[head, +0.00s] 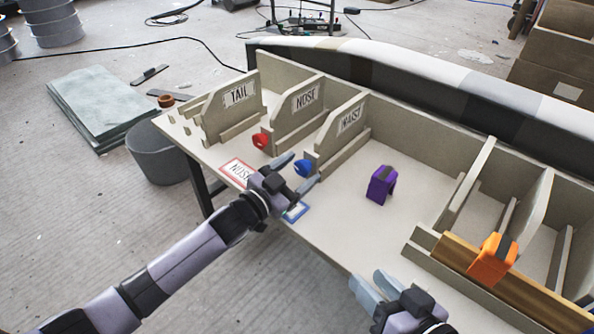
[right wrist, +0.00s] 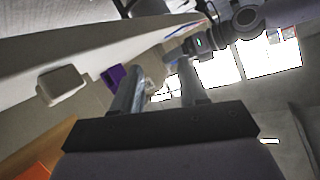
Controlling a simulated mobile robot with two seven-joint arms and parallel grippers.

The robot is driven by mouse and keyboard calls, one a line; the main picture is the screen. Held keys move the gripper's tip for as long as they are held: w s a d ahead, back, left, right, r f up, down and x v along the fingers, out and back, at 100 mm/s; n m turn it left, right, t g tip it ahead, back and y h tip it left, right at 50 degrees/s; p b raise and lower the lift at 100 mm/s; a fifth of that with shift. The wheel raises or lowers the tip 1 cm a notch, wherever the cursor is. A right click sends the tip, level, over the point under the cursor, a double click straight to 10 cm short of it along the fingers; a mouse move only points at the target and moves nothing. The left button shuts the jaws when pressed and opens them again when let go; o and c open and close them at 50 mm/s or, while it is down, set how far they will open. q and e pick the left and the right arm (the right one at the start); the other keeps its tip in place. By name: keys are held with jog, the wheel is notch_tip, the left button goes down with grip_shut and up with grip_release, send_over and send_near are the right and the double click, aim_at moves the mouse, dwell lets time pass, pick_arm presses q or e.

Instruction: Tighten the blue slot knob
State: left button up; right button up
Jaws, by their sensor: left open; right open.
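The blue slot knob (head: 304,168) sits at the front end of the divider labelled WAIST (head: 350,118) in the head view. My left gripper (head: 297,173) is open just in front of the knob, with one finger to each side of its near face. Whether the fingers touch the knob I cannot tell. My right gripper (head: 373,286) is open and empty near the table's front edge. Its two fingers (right wrist: 158,90) show apart in the right wrist view, with nothing between them.
A red knob (head: 261,141) sits on the NOSE divider (head: 306,96). A purple clamp-like block (head: 381,185) stands mid-table. An orange one (head: 493,260) sits on a wooden strip (head: 455,254) at right. A red-framed card (head: 238,170) and a blue-framed card (head: 297,212) lie at the front edge.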

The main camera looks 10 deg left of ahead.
jog(key=shift+r, duration=0.1)
pick_arm(q)
jog(key=shift+s+a, duration=0.2)
jog(key=shift+s, duration=0.05)
jog(key=p+v, duration=0.2)
jog(key=v, duration=0.3)
jog(key=shift+s+a+p, duration=0.2)
jog(key=shift+s+p, duration=0.05)
jog(key=shift+p, duration=0.05)
jog(key=shift+s+a, duration=0.25)
jog(key=shift+s, duration=0.1)
pick_arm(e)
jog(key=shift+s+d+r+n+h, duration=0.15)
jog(key=shift+d+h, duration=0.2)
jog(key=shift+d, duration=0.2)
jog(key=shift+s+d+f+n+h, duration=0.1)
jog(key=shift+d+n+h, duration=0.05)
jog(key=shift+d+h, duration=0.3)
pick_arm(q)
jog(key=shift+s+a, duration=0.1)
jog(key=shift+s, duration=0.05)
pick_arm(e)
jog(key=shift+d+r, duration=0.1)
